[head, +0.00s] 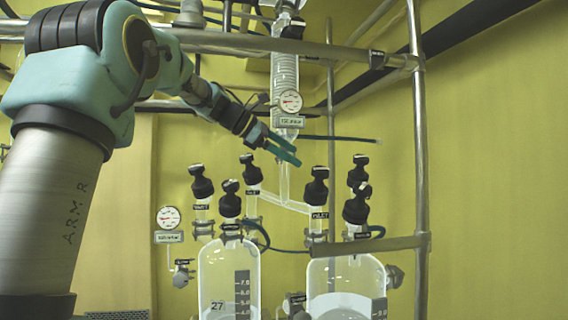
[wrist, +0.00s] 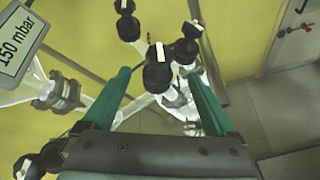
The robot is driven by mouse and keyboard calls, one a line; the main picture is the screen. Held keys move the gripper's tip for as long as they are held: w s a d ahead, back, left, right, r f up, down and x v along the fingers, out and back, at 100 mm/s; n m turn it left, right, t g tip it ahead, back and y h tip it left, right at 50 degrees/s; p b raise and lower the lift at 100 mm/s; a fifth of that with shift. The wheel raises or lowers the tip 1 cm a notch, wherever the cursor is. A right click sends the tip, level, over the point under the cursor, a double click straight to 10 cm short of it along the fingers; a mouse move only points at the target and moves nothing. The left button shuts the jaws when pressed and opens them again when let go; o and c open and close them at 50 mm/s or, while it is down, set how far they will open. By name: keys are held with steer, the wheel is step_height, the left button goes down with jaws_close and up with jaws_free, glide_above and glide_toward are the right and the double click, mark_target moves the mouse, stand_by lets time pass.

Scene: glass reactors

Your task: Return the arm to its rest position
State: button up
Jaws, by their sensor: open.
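My arm reaches in from the left in the head view, with its upper link raised and its forearm slanting down to the right. My gripper (head: 292,154) is open and empty, its teal fingers in front of the glass column (head: 284,75) and above the bottle tops. In the wrist view my gripper (wrist: 157,75) shows its two teal fingers spread apart. A black-capped valve (wrist: 157,76) appears between them, below or beyond the fingertips. I cannot tell the exact gap to the glass.
Two glass reactor bottles (head: 229,275) (head: 346,275) with several black-capped valves (head: 202,182) stand below. Metal frame pipes (head: 419,150) run at the right and across the top. A pressure gauge (head: 290,101) hangs by the column. The yellow wall (head: 500,170) at right is clear.

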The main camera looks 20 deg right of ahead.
steer(key=shift+f, duration=0.1)
steer(key=s+a+f+m+t+y, duration=0.1)
steer(key=a+f+m+y, duration=0.15)
steer(key=a+f, duration=0.5)
steer(key=a+f+m+y, duration=0.1)
steer(key=a+f+y, duration=0.3)
steer(key=f, duration=0.7)
steer(key=s+a+f+m+t+y, duration=0.1)
steer(key=a+f, duration=0.6)
steer(key=f, duration=0.2)
steer(key=s+a+f+m+g+y+b, duration=0.1)
steer(key=s+a+f+m+y, duration=0.3)
steer(key=s+a+f+m, duration=0.4)
steer(key=s+a+f, duration=0.7)
steer(key=a, duration=0.1)
steer(key=shift+s+f+m+y, duration=0.3)
steer(key=shift+s+m+y, duration=0.05)
steer(key=shift+w+a, duration=0.1)
steer(key=shift+a, duration=0.05)
